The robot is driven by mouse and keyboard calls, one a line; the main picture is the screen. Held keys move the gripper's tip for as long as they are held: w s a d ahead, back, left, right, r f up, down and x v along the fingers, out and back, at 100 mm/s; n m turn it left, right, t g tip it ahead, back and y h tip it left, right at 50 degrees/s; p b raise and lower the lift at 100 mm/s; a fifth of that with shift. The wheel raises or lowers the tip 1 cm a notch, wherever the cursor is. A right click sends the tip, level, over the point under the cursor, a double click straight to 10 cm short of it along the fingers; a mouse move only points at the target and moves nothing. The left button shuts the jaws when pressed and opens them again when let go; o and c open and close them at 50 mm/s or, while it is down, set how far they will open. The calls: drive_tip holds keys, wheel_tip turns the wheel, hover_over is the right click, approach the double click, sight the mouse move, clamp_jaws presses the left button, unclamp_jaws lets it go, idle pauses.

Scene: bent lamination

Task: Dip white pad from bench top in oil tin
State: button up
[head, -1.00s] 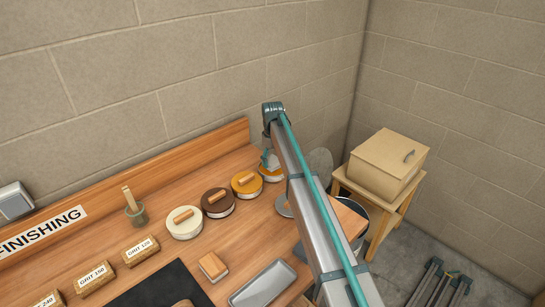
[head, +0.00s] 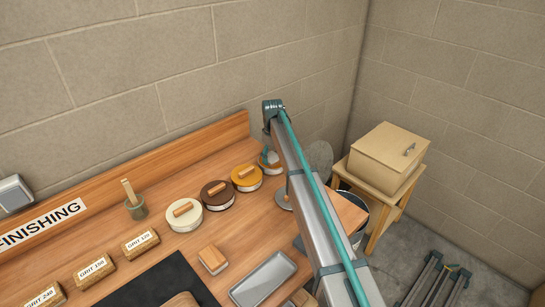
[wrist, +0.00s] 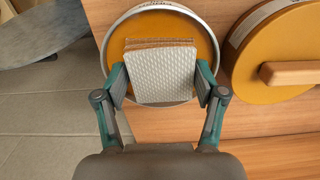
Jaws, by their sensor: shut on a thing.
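The white pad (wrist: 162,75) has a dimpled face and a brownish layered edge along its far side. My gripper (wrist: 163,84) is shut on it, one finger at each side. The oil tin (wrist: 205,42) is open and round with a metal rim, amber inside, and lies behind the pad in the wrist view. The pad overlaps the tin's opening there; I cannot tell whether it touches the oil. In the head view my gripper (head: 267,155) is at the oil tin (head: 275,168) near the bench's back right, partly hidden by my arm.
A yellow-lidded tin (head: 246,178) with a wooden handle stands close beside the oil tin. A brown-lidded tin (head: 217,196) and a cream-lidded tin (head: 184,215) continue the row. A wooden block (head: 213,260) and a metal tray (head: 263,279) lie in front. The bench ends at the right.

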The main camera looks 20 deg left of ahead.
idle(0.4)
drive_tip(key=shift+r+p, duration=0.55)
drive_tip(key=shift+r, duration=0.95)
drive_tip(key=shift+r+p, duration=0.9)
drive_tip(key=shift+r, duration=1.65)
drive_tip(key=shift+f, duration=0.1)
